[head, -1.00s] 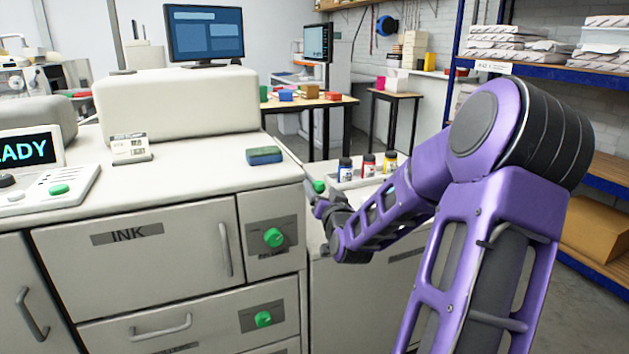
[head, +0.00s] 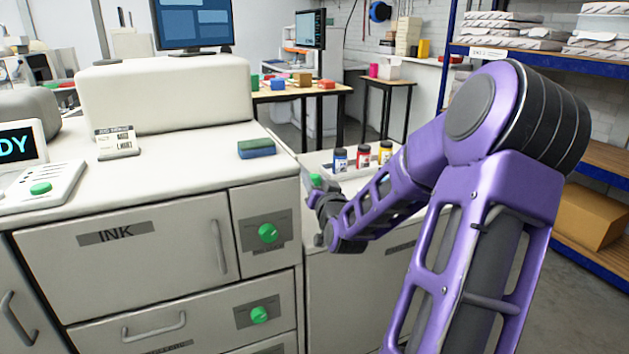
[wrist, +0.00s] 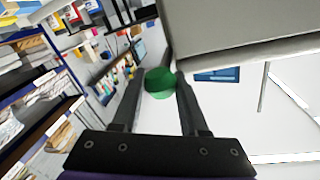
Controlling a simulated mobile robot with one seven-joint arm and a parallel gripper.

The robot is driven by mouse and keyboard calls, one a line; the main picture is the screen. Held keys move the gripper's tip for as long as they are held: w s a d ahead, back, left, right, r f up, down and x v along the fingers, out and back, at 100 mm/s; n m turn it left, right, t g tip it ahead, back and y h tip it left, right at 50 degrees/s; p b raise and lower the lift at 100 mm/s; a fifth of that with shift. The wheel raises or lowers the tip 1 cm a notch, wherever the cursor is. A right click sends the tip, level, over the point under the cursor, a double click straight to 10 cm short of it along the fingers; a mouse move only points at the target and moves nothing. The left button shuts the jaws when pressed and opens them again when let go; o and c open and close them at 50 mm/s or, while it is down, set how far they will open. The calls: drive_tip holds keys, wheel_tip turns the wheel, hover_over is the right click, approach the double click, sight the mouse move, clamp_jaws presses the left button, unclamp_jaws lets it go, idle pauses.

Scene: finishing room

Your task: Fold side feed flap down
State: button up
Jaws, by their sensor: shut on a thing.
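My gripper (head: 320,190) is at the right side of the cream machine, low beside its top edge. It is shut on a green knob (wrist: 160,83), which sits between the two fingertips in the wrist view. The knob also shows as a small green spot in the head view (head: 316,179). The side feed flap is mostly hidden by the machine's edge and my gripper in the head view, so I cannot tell its angle. A large pale panel (wrist: 245,25) is close by in the wrist view; I cannot tell whether it is the flap.
The machine has an INK door (head: 130,265) and green knobs (head: 268,233) on its front. A blue-green sponge-like block (head: 256,148) lies on its top. Several ink bottles (head: 340,160) stand in a tray beyond my gripper. Blue shelving (head: 585,253) is at right.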

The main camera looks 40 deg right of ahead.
clamp_jaws()
drive_tip(key=shift+r, duration=0.1)
idle(0.9)
